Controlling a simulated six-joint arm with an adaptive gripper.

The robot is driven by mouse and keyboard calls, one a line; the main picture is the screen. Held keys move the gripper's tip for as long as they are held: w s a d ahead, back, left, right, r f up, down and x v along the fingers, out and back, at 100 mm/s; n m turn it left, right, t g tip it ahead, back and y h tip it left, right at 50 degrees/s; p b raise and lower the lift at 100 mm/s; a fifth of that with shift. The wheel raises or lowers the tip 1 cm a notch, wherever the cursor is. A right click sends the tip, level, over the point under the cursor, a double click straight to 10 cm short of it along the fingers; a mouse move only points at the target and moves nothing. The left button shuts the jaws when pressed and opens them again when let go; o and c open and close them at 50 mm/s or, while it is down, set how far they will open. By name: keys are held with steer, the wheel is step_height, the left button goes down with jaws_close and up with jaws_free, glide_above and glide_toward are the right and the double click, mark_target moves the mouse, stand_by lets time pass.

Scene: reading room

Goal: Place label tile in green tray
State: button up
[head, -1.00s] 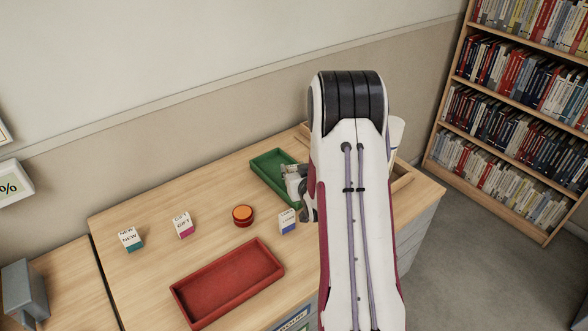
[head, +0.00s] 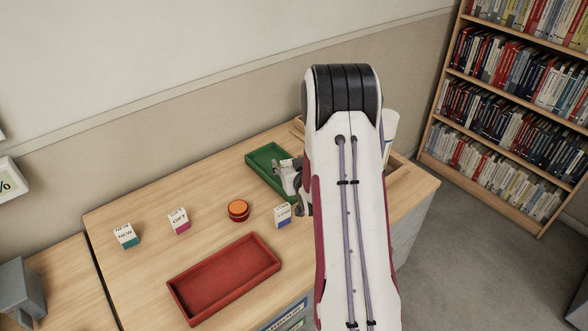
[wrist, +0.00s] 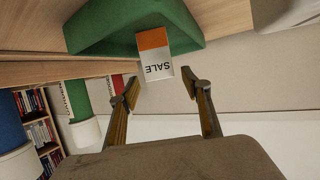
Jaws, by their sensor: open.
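The label tile (wrist: 156,68) is a small white block reading SALE with an orange end, seen in the wrist view, where the picture is upside down. It shows against the green tray (wrist: 100,22), with its orange end towards the tray and within its outline; I cannot tell whether it touches the tray floor. My gripper (wrist: 162,82) is open, with one finger on each side of the tile's white end and gaps showing. In the head view, my gripper (head: 292,183) is at the near end of the green tray (head: 264,160) and hides part of it; the tile is hidden there.
A red tray (head: 182,300) lies at the desk's front. Blue LOAN (head: 283,216), magenta GIFT (head: 179,221) and teal NEW (head: 125,236) blocks stand apart, with a round orange-topped red object (head: 238,210) among them. A wooden tray (head: 398,172) is at right, partly behind my arm.

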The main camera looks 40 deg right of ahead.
steer(key=shift+s+r, duration=0.1)
steer(key=v, duration=1.1)
steer(key=shift+s, duration=0.35)
steer(key=shift+a+r, duration=0.2)
steer(key=shift+a, duration=0.05)
steer(key=s+a+r+n+g+y, duration=0.1)
steer(key=s+a+r+g, duration=0.1)
steer(key=a+r, duration=0.45)
steer(key=s+a+r+n+g+y, duration=0.1)
steer(key=s+a+r, duration=0.2)
steer(key=a+r, duration=0.35)
steer(key=s+a+r+n+g+y, duration=0.1)
steer(key=s+a+r+g, duration=0.1)
steer(key=s+a, duration=0.5)
steer(key=s+a+r+n+g+y, duration=0.1)
steer(key=s+a+y, duration=0.1)
steer(key=s+a, duration=0.6)
steer(key=s, duration=0.4)
steer(key=shift+s+a+r+n+g, duration=0.25)
steer(key=shift+s+r+n+g, duration=0.05)
steer(key=shift+r+g, duration=0.1)
